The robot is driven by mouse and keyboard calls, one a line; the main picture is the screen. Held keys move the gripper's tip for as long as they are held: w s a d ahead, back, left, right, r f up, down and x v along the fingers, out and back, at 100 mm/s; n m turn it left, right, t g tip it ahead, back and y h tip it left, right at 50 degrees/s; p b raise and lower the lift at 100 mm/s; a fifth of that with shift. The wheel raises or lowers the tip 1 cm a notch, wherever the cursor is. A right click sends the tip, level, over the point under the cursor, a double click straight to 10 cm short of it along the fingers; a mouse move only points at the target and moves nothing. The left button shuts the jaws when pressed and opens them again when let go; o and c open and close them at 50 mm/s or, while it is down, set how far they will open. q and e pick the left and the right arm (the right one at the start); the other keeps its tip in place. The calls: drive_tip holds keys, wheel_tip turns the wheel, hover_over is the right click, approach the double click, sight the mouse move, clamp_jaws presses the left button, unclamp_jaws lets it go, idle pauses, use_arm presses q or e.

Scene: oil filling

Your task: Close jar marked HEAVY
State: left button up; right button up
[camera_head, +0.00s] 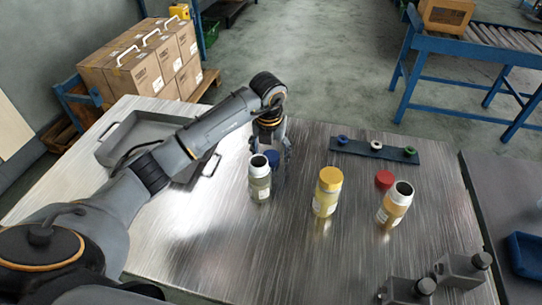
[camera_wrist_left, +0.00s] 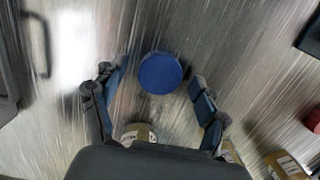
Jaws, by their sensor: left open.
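My left gripper (camera_head: 270,148) is open above the table, with its fingers on either side of a round blue lid (camera_wrist_left: 160,73). The lid lies between the fingertips in the left wrist view, and I see no contact. In the head view the blue lid (camera_head: 272,158) is partly hidden behind an open clear jar (camera_head: 260,184) with a white rim. A jar with a yellow lid (camera_head: 327,190) stands at centre. An open jar with yellowish contents (camera_head: 394,207) stands to its right, with a red lid (camera_head: 384,179) behind it. I cannot read which jar says HEAVY.
A grey metal tray (camera_head: 113,151) lies at the left, under my arm. A dark strip (camera_head: 352,148) with blue, white and green knobs lies at the back right. Grey blocks (camera_head: 462,268) stand at the front right. Bare metal table shows between the jars.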

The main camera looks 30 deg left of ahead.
sight(271, 154)
use_arm(q)
drive_tip(key=c, duration=0.8)
drive_tip(key=shift+r, duration=0.15)
drive_tip(key=shift+r, duration=0.25)
wheel_tip(271, 154, up, 2)
drive_tip(key=shift+r+b, duration=0.2)
drive_tip(key=shift+b, duration=0.25)
drive_tip(key=s+d+r, duration=0.9)
drive_tip(key=d+r, duration=0.1)
drive_tip(key=shift+s+d+p, duration=0.15)
drive_tip(key=shift+d+p, duration=0.1)
drive_tip(key=shift+p, duration=0.05)
